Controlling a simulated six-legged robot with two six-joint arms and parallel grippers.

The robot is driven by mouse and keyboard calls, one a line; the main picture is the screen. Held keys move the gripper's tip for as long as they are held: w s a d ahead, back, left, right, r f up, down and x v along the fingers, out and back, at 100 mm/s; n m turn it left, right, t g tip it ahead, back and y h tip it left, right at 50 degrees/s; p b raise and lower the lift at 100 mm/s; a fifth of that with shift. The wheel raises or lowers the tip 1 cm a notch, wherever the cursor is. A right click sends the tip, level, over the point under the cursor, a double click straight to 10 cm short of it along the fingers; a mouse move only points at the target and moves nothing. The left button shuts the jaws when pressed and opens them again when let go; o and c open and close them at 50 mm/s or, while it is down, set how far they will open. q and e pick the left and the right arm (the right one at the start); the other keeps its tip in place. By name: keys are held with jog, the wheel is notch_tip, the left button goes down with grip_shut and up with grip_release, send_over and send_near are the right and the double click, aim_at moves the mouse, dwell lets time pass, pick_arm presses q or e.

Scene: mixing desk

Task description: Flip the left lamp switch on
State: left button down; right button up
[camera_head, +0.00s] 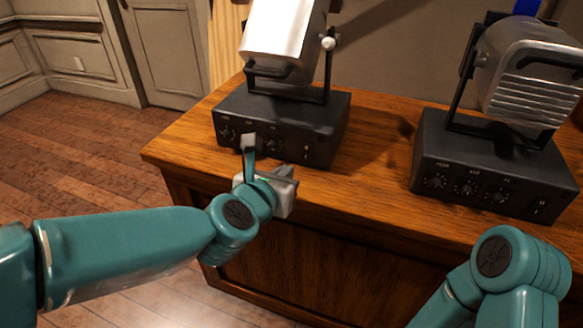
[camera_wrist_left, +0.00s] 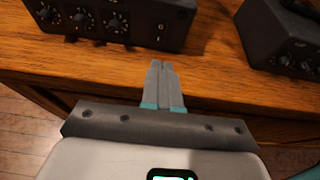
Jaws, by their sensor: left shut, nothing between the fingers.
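The left lamp (camera_head: 285,42) stands on a black control box (camera_head: 325,126) on the wooden desk. A small rocker switch (camera_head: 306,151) is at the right end of the box's front, right of the knobs. The switch also shows in the left wrist view (camera_wrist_left: 160,34); its position is too small to tell. My left gripper (camera_head: 289,171) is shut and empty, just in front of the box and below the switch. In the left wrist view its fingertips (camera_wrist_left: 161,64) point toward the box, with a gap of desk between. My right gripper is out of view.
A second lamp (camera_head: 530,75) on a similar black box (camera_head: 470,155) stands to the right. Bare desk top (camera_head: 375,165) lies between the boxes. The desk's front edge runs below my left gripper. My right forearm is at the lower right.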

pick_arm(q)
jog(key=shift+v, duration=1.1)
jog(key=shift+a, duration=0.1)
